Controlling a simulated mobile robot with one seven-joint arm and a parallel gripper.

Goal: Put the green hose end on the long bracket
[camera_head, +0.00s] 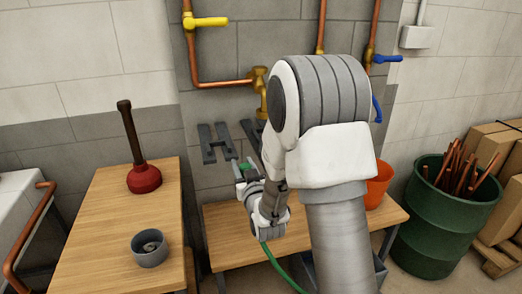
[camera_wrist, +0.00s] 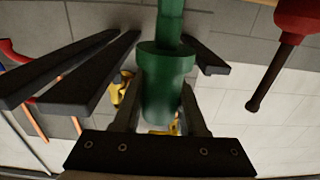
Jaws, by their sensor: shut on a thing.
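My gripper (camera_head: 243,170) is shut on the green hose end (camera_wrist: 165,95), which sits between both fingers in the wrist view. In the head view only a small green part (camera_head: 245,166) shows at the fingers. Dark brackets stick out from the wall: a forked one (camera_head: 209,146) left of my gripper and another (camera_head: 250,130) behind it, partly hidden by my arm. In the wrist view, long dark prongs (camera_wrist: 90,75) lie left of the hose end and a shorter-looking one (camera_wrist: 207,56) lies right. I cannot tell which bracket is long, or whether the hose end touches one.
The green hose (camera_head: 272,262) hangs below my wrist. A red plunger (camera_head: 144,178) and a grey cup-like part (camera_head: 149,249) stand on the left wooden bench. An orange bucket (camera_head: 378,186) stands on the low bench. Copper pipes and a yellow-handled valve (camera_head: 205,21) run along the wall.

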